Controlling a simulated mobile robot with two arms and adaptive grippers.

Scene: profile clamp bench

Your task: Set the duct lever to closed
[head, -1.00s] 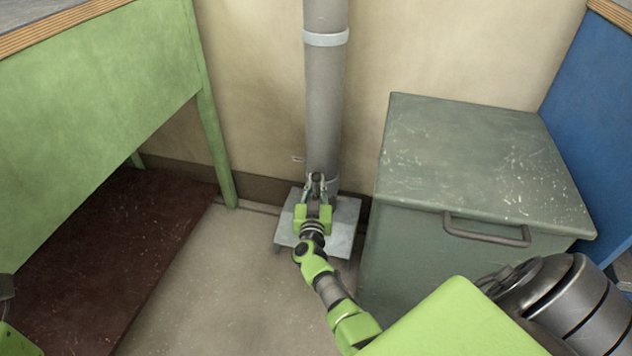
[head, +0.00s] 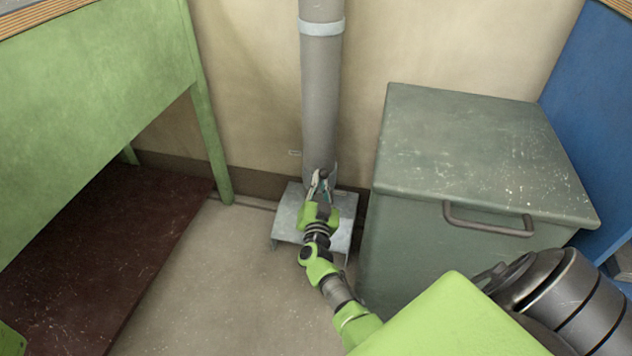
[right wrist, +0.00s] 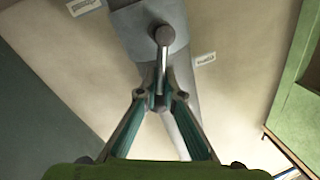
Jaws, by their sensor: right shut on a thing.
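The duct (head: 321,90) is a grey vertical pipe against the wall; it also shows behind the fingers in the right wrist view (right wrist: 185,125). Its lever is a thin rod with a dark round knob (right wrist: 164,35), seen at the pipe's lower end in the head view (head: 323,174). My right gripper (right wrist: 159,98) is shut on the lever's rod below the knob; in the head view the gripper (head: 320,186) is tilted slightly right. The gripper partly hides the lever's base. My left gripper is not in view.
A metal stand (head: 288,219) is at the pipe's foot. A grey-green cabinet (head: 480,150) with a handle is close on the right. A green bench (head: 90,110) is on the left. Small wall labels (right wrist: 205,58) flank the pipe. Floor (head: 230,290) in front is clear.

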